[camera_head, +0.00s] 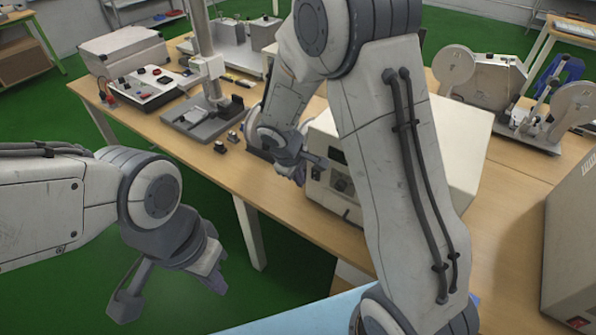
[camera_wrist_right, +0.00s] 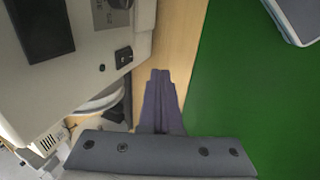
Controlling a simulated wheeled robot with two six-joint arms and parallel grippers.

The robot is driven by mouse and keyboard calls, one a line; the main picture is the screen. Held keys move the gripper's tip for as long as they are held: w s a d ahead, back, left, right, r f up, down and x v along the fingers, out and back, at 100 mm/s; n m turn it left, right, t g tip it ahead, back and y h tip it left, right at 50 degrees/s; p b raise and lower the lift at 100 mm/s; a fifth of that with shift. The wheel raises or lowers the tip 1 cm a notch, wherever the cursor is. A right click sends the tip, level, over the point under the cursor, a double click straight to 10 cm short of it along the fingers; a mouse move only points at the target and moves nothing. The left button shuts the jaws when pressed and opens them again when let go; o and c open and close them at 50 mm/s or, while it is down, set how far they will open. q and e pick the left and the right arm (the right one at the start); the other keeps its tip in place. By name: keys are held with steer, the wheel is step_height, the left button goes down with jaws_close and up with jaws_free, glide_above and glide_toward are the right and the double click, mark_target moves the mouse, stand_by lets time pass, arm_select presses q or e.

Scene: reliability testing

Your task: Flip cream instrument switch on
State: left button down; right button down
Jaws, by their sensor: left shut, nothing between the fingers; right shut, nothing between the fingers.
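The cream instrument (camera_head: 458,130) is a box on the table, partly hidden behind my right arm in the head view. I cannot tell the switch's position. My right gripper (camera_wrist_right: 160,73) is shut and empty, its tips beside the panel, a little below and right of the switch in that view. In the head view it is in front of the instrument (camera_head: 318,163). My left gripper (camera_head: 170,292) is shut and empty, off the table's front edge.
A grey stand (camera_head: 205,118) and a control box (camera_head: 147,88) are on the table's left part. A machine with round discs (camera_head: 500,85) stands behind at the right. A grey cabinet (camera_head: 575,235) is at the right edge. Green floor lies open before the table.

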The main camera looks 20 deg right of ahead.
mark_target(314, 180)
steer(key=w+d+f+p, duration=0.1)
steer(key=w+d+f, duration=0.2)
steer(key=d+f, duration=0.1)
steer(key=shift+w, duration=0.15)
steer(key=shift+d+f, duration=0.1)
steer(key=shift+f, duration=0.1)
steer(key=shift+w+d, duration=0.15)
steer(key=shift+d, duration=0.05)
steer(key=shift+r, duration=0.1)
steer(key=shift+r+p, duration=0.55)
steer(key=shift+r, duration=0.2)
